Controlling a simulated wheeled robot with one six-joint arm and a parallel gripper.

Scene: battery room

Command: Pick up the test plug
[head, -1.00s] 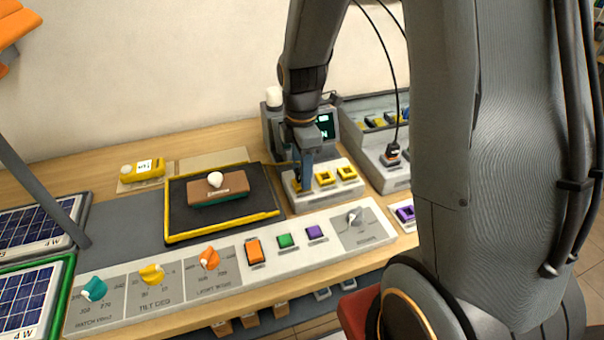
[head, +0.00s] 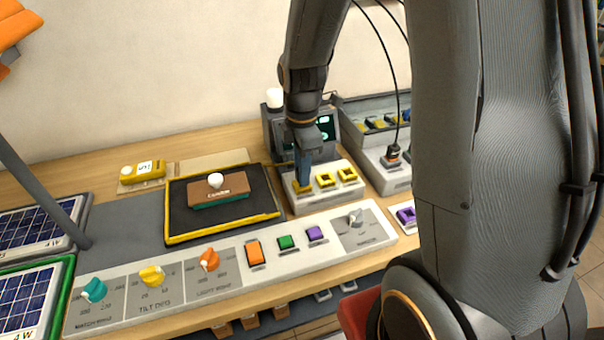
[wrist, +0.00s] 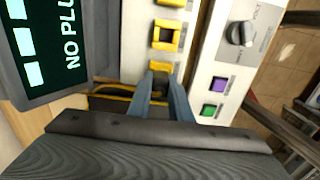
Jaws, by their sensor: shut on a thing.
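My gripper (head: 303,180) is shut at the leftmost yellow-rimmed socket of a pale socket block (head: 328,198). In the wrist view its two blue-grey fingers (wrist: 164,88) close on a small dark piece, which I take to be the test plug (wrist: 160,78). The fingers hide most of it, and I cannot tell whether it sits in the socket or just above it. A thin yellow lead (wrist: 112,97) runs beside the fingers in the wrist view. The dark screen (wrist: 40,45) behind the block reads "NO PLU", with the rest cut off.
A yellow-rimmed tray (head: 225,238) with a brown block (head: 218,190) lies left of the socket block. A panel of knobs and buttons (head: 335,222) runs along the front. A grey unit with a black-cabled plug (head: 391,155) stands to the right.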

